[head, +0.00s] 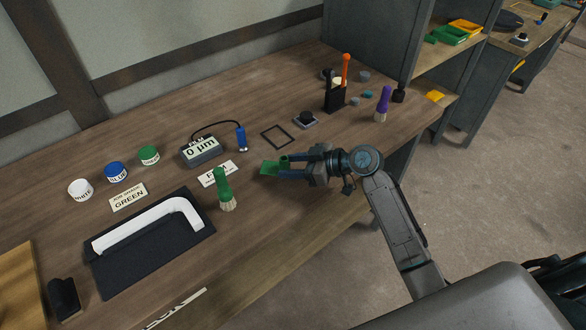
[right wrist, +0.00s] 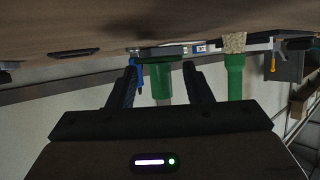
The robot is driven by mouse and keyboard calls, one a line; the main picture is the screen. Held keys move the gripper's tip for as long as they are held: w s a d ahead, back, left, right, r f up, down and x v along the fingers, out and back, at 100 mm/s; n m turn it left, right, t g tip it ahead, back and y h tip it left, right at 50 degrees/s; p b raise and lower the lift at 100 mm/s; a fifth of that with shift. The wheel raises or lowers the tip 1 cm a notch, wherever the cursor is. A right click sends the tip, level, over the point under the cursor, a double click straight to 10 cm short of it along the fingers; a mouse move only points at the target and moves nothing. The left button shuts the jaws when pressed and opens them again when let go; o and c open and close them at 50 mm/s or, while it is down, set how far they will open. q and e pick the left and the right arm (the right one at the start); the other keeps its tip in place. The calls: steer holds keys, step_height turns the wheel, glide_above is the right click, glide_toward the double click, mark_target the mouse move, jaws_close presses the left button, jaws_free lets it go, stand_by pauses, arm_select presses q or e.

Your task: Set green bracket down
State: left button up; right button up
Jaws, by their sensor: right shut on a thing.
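The green bracket (head: 270,168) shows in the head view at the tips of my right gripper (head: 290,166), just above or on the bench; I cannot tell whether it touches. In the right wrist view the bracket (right wrist: 160,78) appears as a green tube between the two dark fingers of my right gripper (right wrist: 161,85). The gripper is shut on it. The fingers hide part of the bracket. My left gripper is in neither view.
A green-handled brush (head: 225,190) stands left of the bracket. Bare bench (head: 280,215) lies in front.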

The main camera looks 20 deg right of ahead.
step_height(320, 180, down, 2)
steer(key=shift+f+p, duration=0.25)
steer(key=shift+p, duration=0.05)
steer(key=o, duration=1.5)
steer(key=shift+c, duration=0.2)
steer(key=b+v, duration=0.2)
steer(key=v, duration=0.8)
steer(key=shift+s+d+f+b, duration=0.1)
steer(key=shift+d+f+b, duration=0.1)
steer(key=shift+b, duration=0.2)
steer(key=shift+v, duration=0.95)
steer(key=shift+a+r, duration=0.15)
steer(key=shift+r, duration=0.05)
